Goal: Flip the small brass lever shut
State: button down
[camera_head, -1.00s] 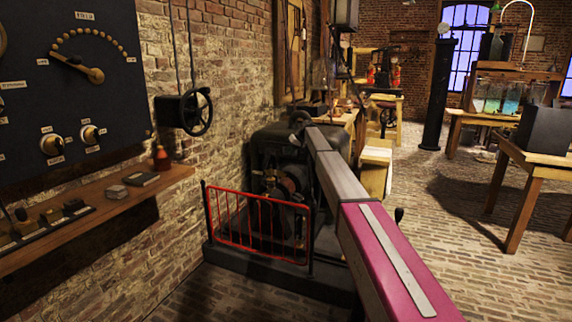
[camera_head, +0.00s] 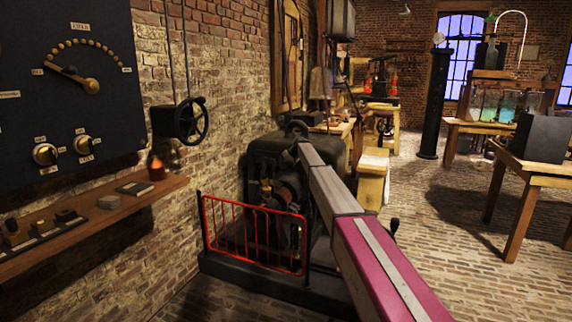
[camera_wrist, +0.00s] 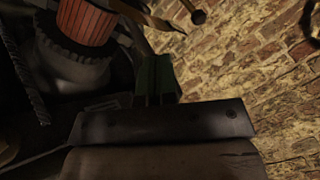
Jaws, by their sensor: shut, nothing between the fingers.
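In the wrist view, my gripper (camera_wrist: 156,80) is shut and empty, its dark green fingers close together at the middle. A brass piece (camera_wrist: 150,14) lies just past the fingertips at the top, and a small brass ball on a rod (camera_wrist: 198,16) is to its right. These look like the small brass lever, but I cannot tell for sure, nor whether the fingers touch it. In the head view my arm reaches to the dark machine (camera_head: 262,158) behind the red railing (camera_head: 255,232). There the gripper and lever are hidden or too small to make out.
A ribbed reddish cylinder (camera_wrist: 86,20) on a dark round base is left of the fingers in the wrist view. The brick wall fills the right.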

jog(key=s+a+f, duration=0.1)
jog(key=a+f, duration=0.3)
jog(key=a, duration=0.2)
jog(key=shift+a+f, duration=0.2)
jog(key=shift+a, duration=0.05)
jog(key=shift+s, duration=0.15)
jog(key=shift+s+a+t, duration=0.1)
jog(key=shift+s+t, duration=0.05)
jog(key=shift+t, duration=0.25)
